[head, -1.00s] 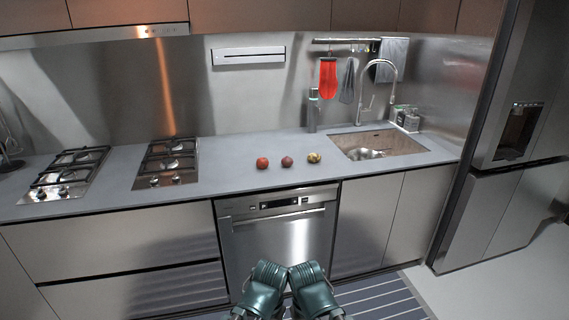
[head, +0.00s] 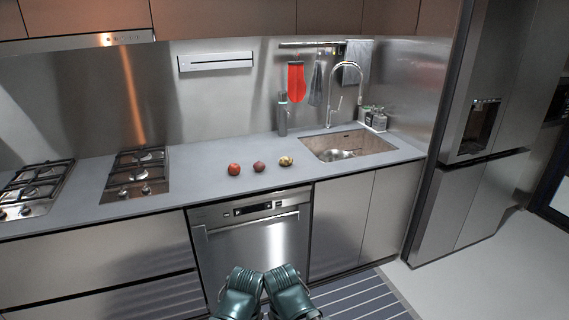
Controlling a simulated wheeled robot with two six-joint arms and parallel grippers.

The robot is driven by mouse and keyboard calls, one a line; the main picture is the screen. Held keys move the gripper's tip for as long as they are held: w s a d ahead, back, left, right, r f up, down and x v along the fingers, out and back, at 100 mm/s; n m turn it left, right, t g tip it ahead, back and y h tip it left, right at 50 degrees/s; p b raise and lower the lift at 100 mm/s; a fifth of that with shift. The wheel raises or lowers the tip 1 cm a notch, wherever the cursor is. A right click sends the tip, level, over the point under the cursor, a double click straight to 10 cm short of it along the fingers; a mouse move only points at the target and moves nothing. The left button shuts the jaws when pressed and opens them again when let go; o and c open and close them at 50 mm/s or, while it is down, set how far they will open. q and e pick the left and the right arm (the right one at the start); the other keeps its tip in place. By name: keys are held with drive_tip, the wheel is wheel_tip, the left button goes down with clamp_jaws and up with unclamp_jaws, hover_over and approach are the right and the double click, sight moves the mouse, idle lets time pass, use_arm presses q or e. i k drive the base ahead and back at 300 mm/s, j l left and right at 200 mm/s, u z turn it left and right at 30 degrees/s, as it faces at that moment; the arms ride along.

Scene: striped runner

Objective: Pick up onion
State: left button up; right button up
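Three small round items sit in a row on the grey counter: a red one (head: 234,169) at left, a dull purplish-red one (head: 259,166) in the middle and a mottled yellow-brown one (head: 286,160) at right. The middle one looks most like an onion, but they are too small to be sure. They stand apart from each other. Two dark green parts of my arms show at the bottom centre, in front of the dishwasher and well short of the counter.
The grey counter (head: 205,187) is clear around the items. A sink (head: 348,146) with a tall faucet lies to the right, with a bottle (head: 282,115) behind. Two gas hobs are at left. A dishwasher (head: 255,250) stands below, a striped runner (head: 362,300) on the floor, a fridge (head: 470,150) at right.

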sight(258, 166)
drive_tip(key=i+l, duration=0.15)
drive_tip(key=i, duration=0.65)
drive_tip(key=i+l, duration=0.1)
drive_tip(key=i, duration=0.7)
